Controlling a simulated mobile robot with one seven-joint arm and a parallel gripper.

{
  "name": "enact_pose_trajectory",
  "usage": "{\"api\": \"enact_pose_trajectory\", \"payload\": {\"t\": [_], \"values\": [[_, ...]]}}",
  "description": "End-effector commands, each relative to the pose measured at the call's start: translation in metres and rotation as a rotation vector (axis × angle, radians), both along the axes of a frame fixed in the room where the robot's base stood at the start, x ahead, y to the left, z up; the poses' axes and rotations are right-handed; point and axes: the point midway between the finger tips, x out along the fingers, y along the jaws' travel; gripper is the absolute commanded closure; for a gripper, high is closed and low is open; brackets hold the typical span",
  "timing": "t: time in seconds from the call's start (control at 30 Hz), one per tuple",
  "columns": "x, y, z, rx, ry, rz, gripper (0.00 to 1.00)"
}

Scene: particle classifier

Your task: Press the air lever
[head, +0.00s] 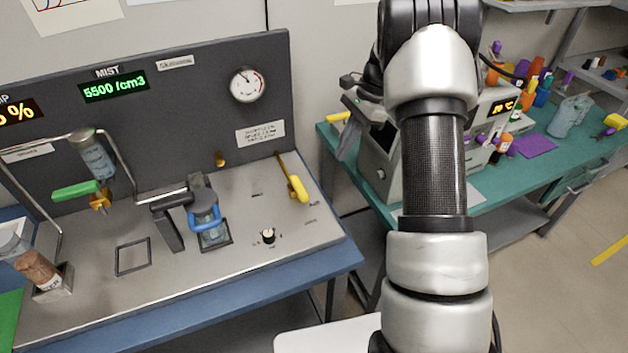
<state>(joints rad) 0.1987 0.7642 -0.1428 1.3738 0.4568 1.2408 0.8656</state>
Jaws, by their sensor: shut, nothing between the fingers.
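A lever with a yellow handle (298,189) stands on the right part of the grey bench panel, below the pressure gauge (248,85). It is tilted, its thin stem running up and left from the handle. I take it for the air lever, but its label is too small to read. My gripper (348,142) is partly hidden behind my arm, right of the panel and pointing down. It looks shut and holds nothing. It is apart from the lever, up and to the right of it in the picture.
A green-handled valve (76,191), a blue-rimmed jar (208,221) and a black knob (268,236) are on the panel. A MIST display (114,87) reads 5500 /cm3. A green table (478,204) with bottles and an instrument stands at right.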

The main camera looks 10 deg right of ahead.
Motion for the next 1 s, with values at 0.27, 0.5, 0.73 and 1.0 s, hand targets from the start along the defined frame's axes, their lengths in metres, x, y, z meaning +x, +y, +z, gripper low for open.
{"api": "enact_pose_trajectory", "payload": {"t": [0.27, 0.5, 0.73, 1.0], "values": [[0.0, 0.001, 0.0, -0.001, -0.001, 0.002, 1.0], [-0.003, 0.011, -0.026, 0.0, 0.003, 0.004, 1.0], [-0.007, 0.029, -0.072, 0.0, 0.003, 0.004, 1.0], [-0.013, 0.061, -0.091, -0.001, -0.001, 0.006, 1.0]]}}
